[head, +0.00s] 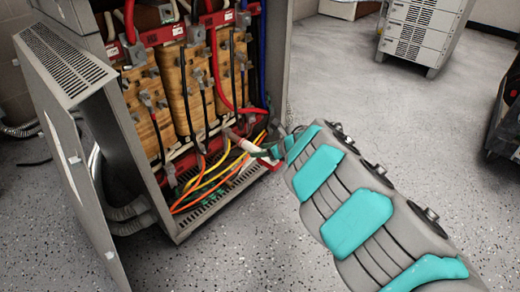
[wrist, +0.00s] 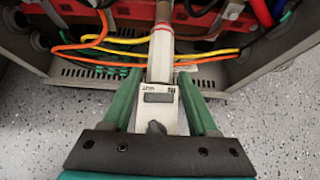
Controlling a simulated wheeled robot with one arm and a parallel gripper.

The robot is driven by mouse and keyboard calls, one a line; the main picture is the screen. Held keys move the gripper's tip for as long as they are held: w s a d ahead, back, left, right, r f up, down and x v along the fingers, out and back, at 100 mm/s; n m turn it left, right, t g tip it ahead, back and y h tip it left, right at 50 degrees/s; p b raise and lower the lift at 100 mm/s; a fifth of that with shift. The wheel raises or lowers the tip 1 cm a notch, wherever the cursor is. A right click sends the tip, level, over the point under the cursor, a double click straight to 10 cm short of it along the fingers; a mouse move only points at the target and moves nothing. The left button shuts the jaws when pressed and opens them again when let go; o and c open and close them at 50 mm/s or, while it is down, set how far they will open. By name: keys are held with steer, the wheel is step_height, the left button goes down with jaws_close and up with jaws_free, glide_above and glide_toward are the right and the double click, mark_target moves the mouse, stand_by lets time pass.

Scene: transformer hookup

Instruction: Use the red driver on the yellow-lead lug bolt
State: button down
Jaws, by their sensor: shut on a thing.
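My gripper (wrist: 158,98) has green fingers shut on the driver (wrist: 160,65). The driver has a pale grey body with a small dark display, and a reddish section toward its far end. In the head view my gripper (head: 280,145) reaches in at the lower right of the open cabinet, with the driver's pale body (head: 250,148) pointing left into it. The yellow lead (wrist: 105,42) runs across the cabinet floor behind the driver, and also shows in the head view (head: 208,182). I cannot tell which lug bolt belongs to it, nor whether the driver's tip touches anything.
The transformer's wooden-faced coils (head: 185,85) stand inside the cabinet with several lugs and cables. The open cabinet door (head: 75,150) is at left. Orange leads (wrist: 75,65) lie near the slotted sill. A grey cabinet (head: 420,30) stands at the back right; speckled floor lies between.

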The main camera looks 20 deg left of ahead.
steer(key=shift+s+d+r, duration=0.1)
steer(key=shift+s+d, duration=0.2)
steer(key=shift+d, duration=0.4)
steer(key=shift+s+d, duration=0.25)
steer(key=shift+d, duration=0.4)
